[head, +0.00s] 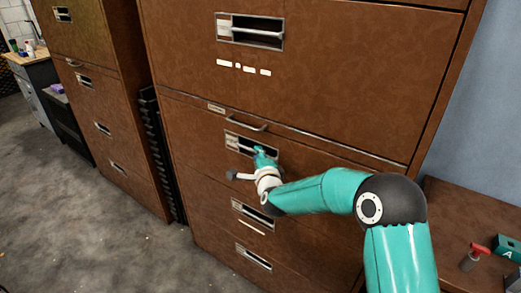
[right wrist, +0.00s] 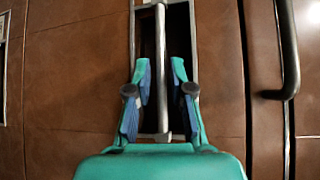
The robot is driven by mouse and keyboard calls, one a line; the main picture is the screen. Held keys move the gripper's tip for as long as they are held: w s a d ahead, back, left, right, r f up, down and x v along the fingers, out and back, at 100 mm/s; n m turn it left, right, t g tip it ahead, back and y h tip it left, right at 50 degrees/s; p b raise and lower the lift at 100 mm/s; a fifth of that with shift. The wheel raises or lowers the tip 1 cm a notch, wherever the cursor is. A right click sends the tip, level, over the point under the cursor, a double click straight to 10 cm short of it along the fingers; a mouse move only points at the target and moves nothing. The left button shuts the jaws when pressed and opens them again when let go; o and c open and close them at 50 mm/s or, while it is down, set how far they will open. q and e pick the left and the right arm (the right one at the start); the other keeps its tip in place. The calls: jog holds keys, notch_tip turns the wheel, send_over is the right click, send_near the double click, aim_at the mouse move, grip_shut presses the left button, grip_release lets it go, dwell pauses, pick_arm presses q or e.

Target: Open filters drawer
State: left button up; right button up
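A tall brown cabinet (head: 300,70) with several drawers fills the middle of the head view. My right gripper (head: 256,149) is at the recessed handle (head: 236,141) of the drawer just below the ledge with a curved pull. In the right wrist view, my right gripper (right wrist: 161,75) is open, with one finger on each side of the handle's metal bar (right wrist: 162,70). Gaps show between bar and fingers. This drawer's front (head: 300,165) looks flush with the cabinet. Its label is too small to read, so I cannot tell whether it says filters. My left gripper is not in view.
A curved pull (head: 246,123) sits on the ledge just above; it also shows in the right wrist view (right wrist: 289,50). Another brown cabinet (head: 105,100) stands at the left. A low brown surface (head: 465,215) holds a red-topped item (head: 474,257) at the right. Grey floor lies open at the left.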

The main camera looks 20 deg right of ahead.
jog(key=shift+w+d+f, duration=0.1)
jog(key=shift+w+f, duration=0.05)
jog(key=shift+w, duration=1)
jog(key=shift+c, duration=0.2)
grip_shut()
